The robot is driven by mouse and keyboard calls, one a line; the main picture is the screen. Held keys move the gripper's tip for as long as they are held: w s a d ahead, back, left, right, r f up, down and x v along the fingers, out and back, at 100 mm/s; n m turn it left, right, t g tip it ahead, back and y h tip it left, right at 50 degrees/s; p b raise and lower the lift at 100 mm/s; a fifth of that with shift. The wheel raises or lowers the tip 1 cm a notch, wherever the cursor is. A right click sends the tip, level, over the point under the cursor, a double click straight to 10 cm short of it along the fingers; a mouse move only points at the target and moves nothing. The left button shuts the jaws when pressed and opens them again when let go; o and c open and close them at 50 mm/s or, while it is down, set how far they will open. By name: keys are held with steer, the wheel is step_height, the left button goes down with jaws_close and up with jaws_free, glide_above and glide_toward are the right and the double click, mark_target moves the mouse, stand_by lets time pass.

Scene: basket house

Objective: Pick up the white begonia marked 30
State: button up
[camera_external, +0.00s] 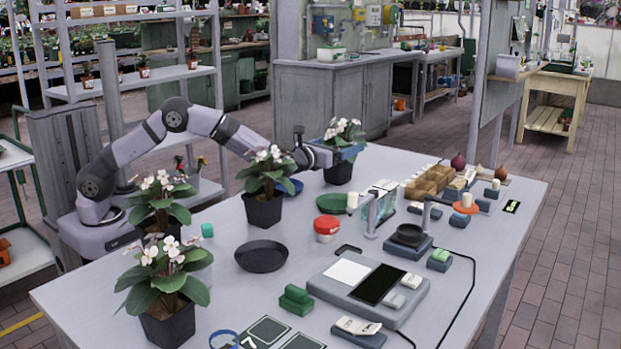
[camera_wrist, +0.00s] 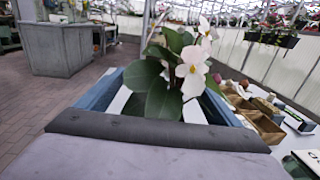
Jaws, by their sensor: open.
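Several white-flowered begonias in dark square pots stand on the grey table; no number can be read on any of them. The farthest begonia (camera_external: 343,129) is at the table's back edge, and my gripper (camera_external: 341,149) is at it, with its blue fingers around the lower leaves just above the pot. In the wrist view, this begonia's leaves and white flowers (camera_wrist: 190,70) show between the two open blue fingers of my gripper (camera_wrist: 160,88). Its pot is hidden there. Another begonia (camera_external: 264,172) stands nearer, under my forearm. Two more, a middle one (camera_external: 158,200) and a front one (camera_external: 167,270), stand at left.
A black dish (camera_external: 261,256), a red-lidded tub (camera_external: 326,228) and a green dish (camera_external: 331,203) lie mid-table. Brown boxes (camera_external: 430,182) and a scale-like device (camera_external: 370,285) occupy the right side. The table (camera_external: 90,290) is bare at its front left corner.

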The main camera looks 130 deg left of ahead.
step_height(320, 180, down, 4)
steer(key=shift+f, duration=0.2)
steer(key=shift+a+r+p, duration=0.2)
steer(key=shift+a+p, duration=0.1)
steer(key=shift+a, duration=0.3)
steer(key=shift+w+a, duration=0.1)
steer(key=shift+a, duration=0.85)
steer(key=c, duration=1.2)
steer(key=shift+c, duration=0.5)
steer(key=shift+r, duration=0.2)
step_height(320, 180, up, 10)
